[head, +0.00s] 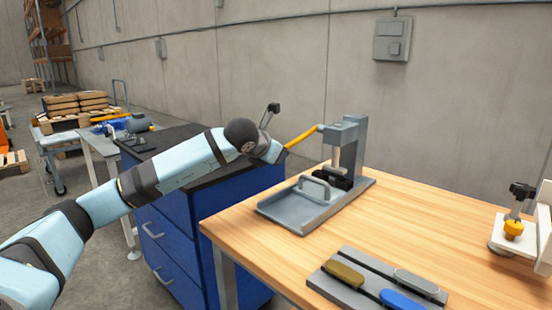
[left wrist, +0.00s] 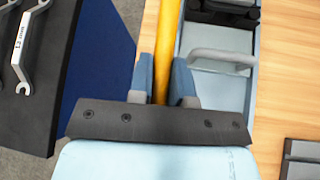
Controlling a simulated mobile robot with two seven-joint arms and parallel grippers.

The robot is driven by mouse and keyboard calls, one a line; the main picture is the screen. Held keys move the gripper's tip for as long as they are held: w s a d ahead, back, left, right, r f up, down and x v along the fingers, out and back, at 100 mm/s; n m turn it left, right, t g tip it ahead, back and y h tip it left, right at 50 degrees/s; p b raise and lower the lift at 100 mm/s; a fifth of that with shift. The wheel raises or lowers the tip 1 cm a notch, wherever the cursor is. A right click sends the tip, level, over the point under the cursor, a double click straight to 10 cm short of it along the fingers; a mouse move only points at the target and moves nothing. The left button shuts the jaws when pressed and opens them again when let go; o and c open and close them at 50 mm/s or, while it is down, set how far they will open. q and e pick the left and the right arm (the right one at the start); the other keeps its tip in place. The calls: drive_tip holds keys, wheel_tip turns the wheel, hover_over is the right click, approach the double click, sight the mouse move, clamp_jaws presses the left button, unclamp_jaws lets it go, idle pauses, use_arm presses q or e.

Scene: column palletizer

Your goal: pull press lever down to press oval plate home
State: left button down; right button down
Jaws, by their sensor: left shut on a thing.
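The grey press (head: 354,140) stands at the back of the wooden table. Its yellow lever (head: 303,136) sticks out to the left, slightly tilted, with the outer end lower. My left gripper (head: 283,149) is at the lever's outer end. In the left wrist view its blue-grey fingers (left wrist: 162,75) are shut around the yellow lever (left wrist: 168,35). Under the press ram is a black fixture (head: 345,180); I cannot make out an oval plate in it. My right gripper is not in view.
A grey sliding tray (head: 270,208) with a handle (head: 314,186) lies in front of the press. A slotted holder (head: 345,290) carries olive, blue and grey oval pieces. A blue cabinet (head: 228,200) stands left of the table.

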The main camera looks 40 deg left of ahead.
use_arm(q)
drive_tip(key=shift+f, duration=0.15)
drive_tip(key=c, duration=1.1)
unclamp_jaws()
drive_tip(key=shift+w, duration=0.1)
drive_tip(key=shift+s+r, duration=0.3)
drive_tip(key=shift+s, duration=0.15)
drive_tip(key=p+v, duration=0.1)
drive_tip(key=v, duration=1.2)
drive_tip(key=shift+w+d, duration=0.1)
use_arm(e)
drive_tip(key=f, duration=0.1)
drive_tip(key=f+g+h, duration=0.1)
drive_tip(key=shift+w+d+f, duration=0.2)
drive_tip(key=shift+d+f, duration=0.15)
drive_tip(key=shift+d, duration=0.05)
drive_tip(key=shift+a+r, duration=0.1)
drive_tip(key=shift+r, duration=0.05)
